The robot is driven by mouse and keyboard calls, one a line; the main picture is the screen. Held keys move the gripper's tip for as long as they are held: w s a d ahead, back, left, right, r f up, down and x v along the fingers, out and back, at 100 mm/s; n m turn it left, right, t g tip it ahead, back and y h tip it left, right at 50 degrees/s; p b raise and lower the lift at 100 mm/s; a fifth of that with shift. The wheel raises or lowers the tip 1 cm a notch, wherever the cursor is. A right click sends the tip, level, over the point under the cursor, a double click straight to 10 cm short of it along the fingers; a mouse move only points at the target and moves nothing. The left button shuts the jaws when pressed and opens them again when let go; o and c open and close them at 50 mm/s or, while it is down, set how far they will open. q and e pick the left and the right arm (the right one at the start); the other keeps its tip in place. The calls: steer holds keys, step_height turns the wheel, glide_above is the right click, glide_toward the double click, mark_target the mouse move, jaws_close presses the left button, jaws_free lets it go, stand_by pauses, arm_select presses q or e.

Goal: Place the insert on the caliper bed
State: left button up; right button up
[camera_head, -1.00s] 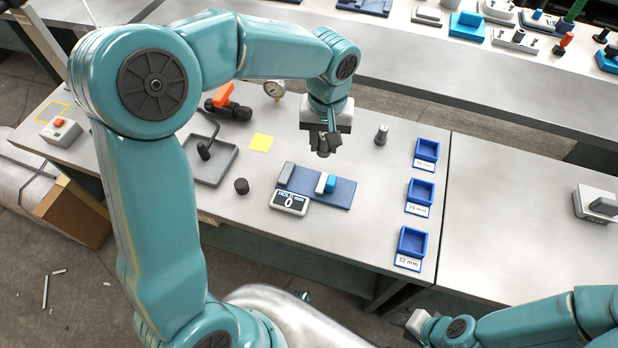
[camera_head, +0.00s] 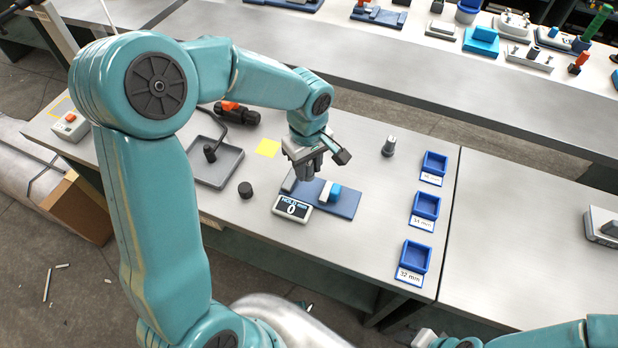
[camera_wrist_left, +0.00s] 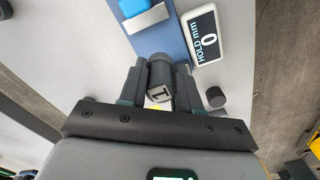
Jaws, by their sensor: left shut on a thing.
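My left gripper (camera_head: 309,172) is over the left part of the caliper bed (camera_head: 344,200), a blue plate with a blue and white sliding block (camera_head: 331,193). In the left wrist view its fingers are shut around a dark grey cylindrical insert (camera_wrist_left: 160,78) with a marked light end face. The bed also shows beyond the fingers in that view (camera_wrist_left: 172,42). The grey block at the bed's left end (camera_head: 289,182) is partly hidden by the gripper. Whether the insert touches the bed is unclear. My right gripper (camera_head: 424,339) is barely in view at the bottom edge.
A display (camera_head: 292,208) reading HOLD and 0 mm stands before the bed. A grey upright piece (camera_head: 388,147) stands behind right, near blue labelled bins (camera_head: 425,206). A grey tray (camera_head: 215,162) and yellow square (camera_head: 268,148) are left.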

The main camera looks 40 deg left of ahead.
mark_target(309, 179)
arm_select(q)
step_height(309, 179, down, 5)
steer(key=shift+r, duration=0.1)
steer(key=shift+d, duration=0.1)
steer(key=shift+f+b, duration=0.2)
steer(key=shift+b, duration=0.15)
steer(key=o, duration=1)
steer(key=shift+o, duration=0.2)
steer(key=shift+r, duration=0.1)
